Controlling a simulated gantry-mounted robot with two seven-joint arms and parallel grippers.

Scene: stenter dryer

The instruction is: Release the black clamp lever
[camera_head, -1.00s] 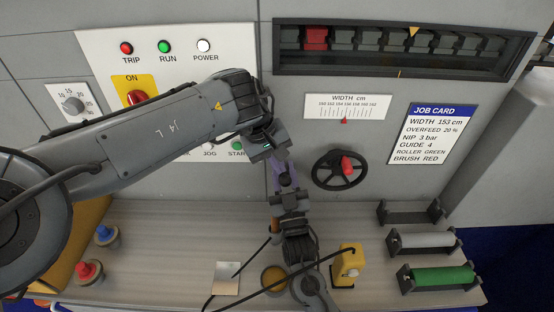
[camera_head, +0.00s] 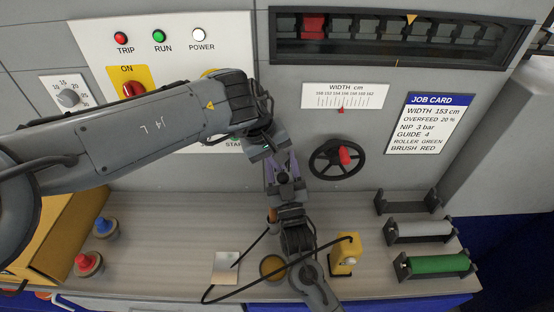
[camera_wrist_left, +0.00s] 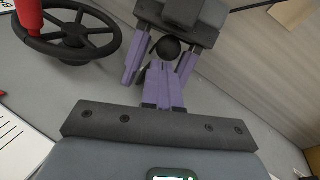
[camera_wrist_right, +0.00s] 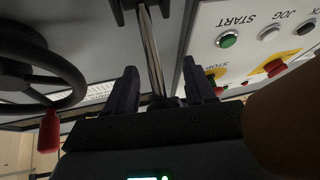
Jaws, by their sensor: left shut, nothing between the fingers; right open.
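The black clamp lever shows as a black ball knob (camera_wrist_left: 167,48) in the left wrist view. In the right wrist view its metal rod (camera_wrist_right: 152,50) seems to run from a black bracket to between the fingers. My left gripper (camera_wrist_left: 162,72) is shut and empty, its purple fingertips just at the knob; contact is unclear. My right gripper (camera_wrist_right: 163,85) is open, with its fingers on either side of the rod and knob. In the head view the right gripper (camera_head: 282,172) points up the panel, close under the left wrist. My left arm hides much of the lever there.
A black handwheel (camera_head: 337,160) with a red handle is right of the grippers. A yellow device (camera_head: 346,256) with a black cable and several rollers (camera_head: 437,265) stand on the worktop (camera_head: 180,235). Push buttons (camera_wrist_right: 228,40) and a brown shape (camera_wrist_right: 288,120) are close to my right gripper.

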